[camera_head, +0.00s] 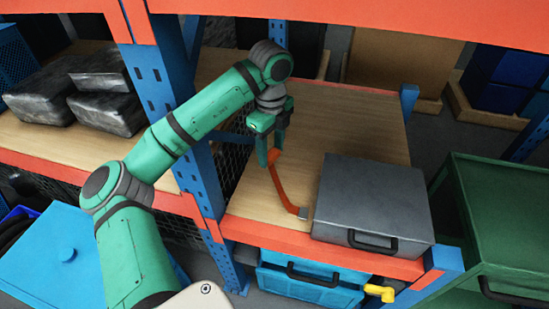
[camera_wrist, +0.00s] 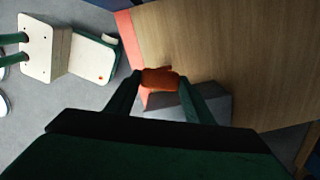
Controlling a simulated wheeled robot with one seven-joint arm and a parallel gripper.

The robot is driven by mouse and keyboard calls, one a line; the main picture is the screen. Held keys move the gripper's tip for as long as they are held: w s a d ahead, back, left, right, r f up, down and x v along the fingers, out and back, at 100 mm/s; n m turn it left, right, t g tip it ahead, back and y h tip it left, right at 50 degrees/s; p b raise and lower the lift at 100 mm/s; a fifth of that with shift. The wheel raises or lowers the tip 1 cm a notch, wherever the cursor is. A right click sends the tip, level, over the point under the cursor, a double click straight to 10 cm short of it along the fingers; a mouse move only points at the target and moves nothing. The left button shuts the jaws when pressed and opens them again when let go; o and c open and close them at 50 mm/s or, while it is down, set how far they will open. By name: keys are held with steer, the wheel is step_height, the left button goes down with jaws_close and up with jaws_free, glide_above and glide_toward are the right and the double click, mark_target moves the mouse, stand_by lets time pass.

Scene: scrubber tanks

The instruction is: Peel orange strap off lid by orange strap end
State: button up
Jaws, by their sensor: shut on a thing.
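The orange strap (camera_head: 285,187) hangs from my gripper (camera_head: 268,158) in a bent line down to the front left corner of the grey case (camera_head: 368,200). Its lower end meets a small grey piece at that corner; I cannot tell how it is fixed there. My gripper is above the shelf, left of and behind the case, shut on the strap's upper end. In the wrist view the strap end (camera_wrist: 160,78) sits between the two fingertips. The case's lid (camera_head: 365,185) looks closed, with a dark handle on the front. Part of the case (camera_wrist: 190,106) shows behind the fingers.
The wooden shelf (camera_head: 340,120) is bare behind the case. A blue upright (camera_head: 165,80) stands to the left, and an orange beam (camera_head: 400,22) crosses above. A blue box (camera_head: 310,280) with a yellow fitting is below. A green cabinet (camera_head: 500,215) stands right.

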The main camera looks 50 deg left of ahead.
steer(key=shift+w+f, duration=0.15)
steer(key=shift+w, duration=0.05)
steer(key=shift+w+a+f, duration=0.1)
steer(key=shift+a+f, duration=0.2)
steer(key=shift+f, duration=3.75)
steer(key=shift+a+f, duration=0.3)
steer(key=shift+f, duration=3.8)
steer(key=shift+w+a+f, duration=0.1)
steer(key=shift+a+f, duration=0.2)
steer(key=shift+f, duration=3.75)
steer(key=o, duration=1.2)
steer(key=shift+c, duration=0.2)
steer(key=shift+r, duration=0.15)
